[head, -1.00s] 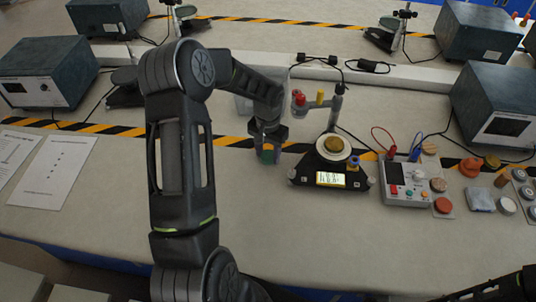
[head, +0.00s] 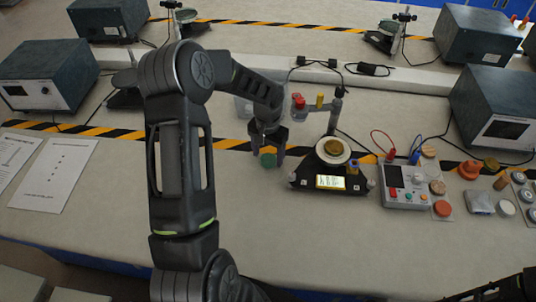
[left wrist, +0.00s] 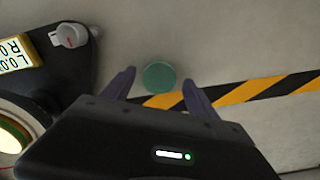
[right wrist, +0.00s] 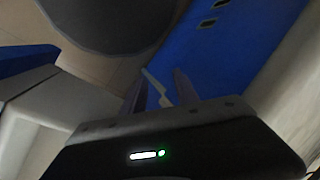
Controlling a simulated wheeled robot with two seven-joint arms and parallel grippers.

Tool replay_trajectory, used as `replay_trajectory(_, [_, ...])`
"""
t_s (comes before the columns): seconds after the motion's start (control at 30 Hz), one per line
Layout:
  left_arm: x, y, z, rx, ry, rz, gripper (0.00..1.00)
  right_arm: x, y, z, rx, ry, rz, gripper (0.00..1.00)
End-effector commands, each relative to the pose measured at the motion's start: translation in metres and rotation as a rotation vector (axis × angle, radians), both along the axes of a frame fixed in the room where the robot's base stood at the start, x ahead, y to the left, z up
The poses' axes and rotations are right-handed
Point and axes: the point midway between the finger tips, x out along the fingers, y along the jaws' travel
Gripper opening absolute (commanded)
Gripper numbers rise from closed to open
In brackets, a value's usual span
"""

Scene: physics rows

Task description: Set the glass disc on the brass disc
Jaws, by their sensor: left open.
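The glass disc is a small teal-green disc (head: 268,160). It shows in the left wrist view (left wrist: 159,76) over the bare bench top, between and just past the tips of my left gripper (left wrist: 160,90). My left gripper (head: 267,154) is open, pointing down, one finger on either side of the disc. The brass disc (head: 334,147) lies on the round pale plate of the black instrument with a lit display, right of my left gripper.
The black instrument (head: 304,177) has an upright post behind its plate. A grey meter box (head: 404,184) with red and blue leads stands to its right, with several small discs and weights beyond. A translucent bin (head: 245,106) is behind my left gripper.

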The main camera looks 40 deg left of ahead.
Motion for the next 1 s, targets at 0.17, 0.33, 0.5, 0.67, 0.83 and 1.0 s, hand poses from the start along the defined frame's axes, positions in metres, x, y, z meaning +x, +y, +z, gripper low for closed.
replay_trajectory(0.17, [0.001, 0.000, 0.038, 0.001, -0.002, -0.001, 0.68, 0.000, -0.002, 0.023, -0.005, 0.008, -0.001, 0.36])
replay_trajectory(0.33, [0.001, 0.001, 0.069, 0.002, -0.004, 0.000, 0.68, -0.001, -0.004, 0.028, -0.008, 0.013, -0.001, 0.36])
replay_trajectory(0.5, [0.001, 0.000, 0.098, 0.001, -0.003, 0.000, 0.68, -0.001, -0.004, 0.027, -0.008, 0.013, -0.001, 0.36])
replay_trajectory(0.67, [0.000, 0.000, 0.111, 0.001, -0.001, 0.000, 0.68, -0.001, -0.004, 0.027, -0.008, 0.013, -0.001, 0.36])
replay_trajectory(0.83, [0.000, 0.000, 0.113, 0.000, 0.000, -0.001, 0.68, -0.001, -0.004, 0.027, -0.008, 0.013, -0.001, 0.36])
replay_trajectory(1.0, [0.000, 0.000, 0.113, 0.000, 0.000, 0.000, 0.68, -0.001, -0.004, 0.028, -0.008, 0.013, -0.001, 0.36])
